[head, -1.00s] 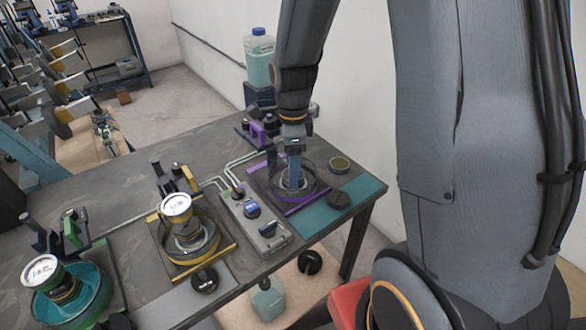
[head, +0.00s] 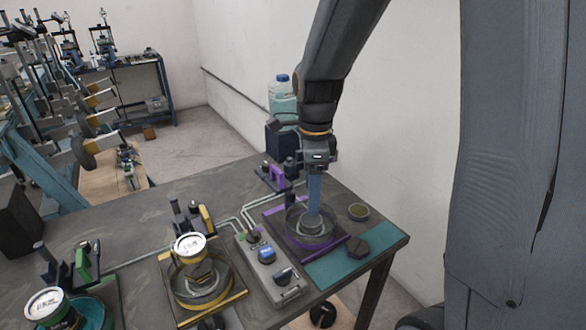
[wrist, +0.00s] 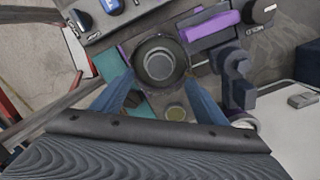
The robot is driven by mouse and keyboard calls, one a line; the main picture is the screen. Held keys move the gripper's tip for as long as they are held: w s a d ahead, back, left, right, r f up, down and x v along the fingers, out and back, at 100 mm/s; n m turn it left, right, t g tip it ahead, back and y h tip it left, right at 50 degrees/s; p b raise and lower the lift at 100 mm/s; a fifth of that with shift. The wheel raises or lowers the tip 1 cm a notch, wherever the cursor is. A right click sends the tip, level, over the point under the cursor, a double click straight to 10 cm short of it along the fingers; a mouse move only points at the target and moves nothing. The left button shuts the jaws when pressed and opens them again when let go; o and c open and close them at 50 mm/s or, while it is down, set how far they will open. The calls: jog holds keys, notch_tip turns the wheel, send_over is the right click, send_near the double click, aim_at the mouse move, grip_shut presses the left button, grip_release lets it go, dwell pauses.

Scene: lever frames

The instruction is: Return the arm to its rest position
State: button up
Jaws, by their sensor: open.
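My arm reaches down from the top of the head view over the right part of the bench. My gripper (head: 314,207) points straight down over the round dish (head: 334,236) of the purple-framed station. In the wrist view my gripper (wrist: 158,78) shows two blue fingers spread apart, with nothing held between them. A round grey metal piece (wrist: 159,61) in the dish shows just beyond and between the fingertips. In the head view the fingers overlap this piece, so I cannot tell the exact gap.
A blue-capped jug (head: 283,98) stands behind, near the wall.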

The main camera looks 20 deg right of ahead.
jog(key=shift+s+f+n, duration=0.35)
jog(key=shift+s+n, duration=0.15)
jog(key=shift+n, duration=0.6)
jog(key=s+f+n+b, duration=0.1)
jog(key=s+n, duration=0.1)
jog(key=n, duration=0.3)
jog(key=s+f+n, duration=0.1)
jog(key=s+n, duration=0.1)
jog(key=n, duration=0.2)
jog(key=s+f+n+t+b, duration=0.1)
jog(key=s+n, duration=0.1)
jog(key=n, duration=0.3)
jog(key=shift+s+f+n+b, duration=0.3)
jog(key=shift+f+b, duration=0.05)
jog(key=shift+f, duration=0.05)
jog(key=s+n, duration=0.1)
jog(key=n, duration=0.1)
jog(key=f+n, duration=0.1)
jog(key=n, duration=0.1)
jog(key=shift+s, duration=0.4)
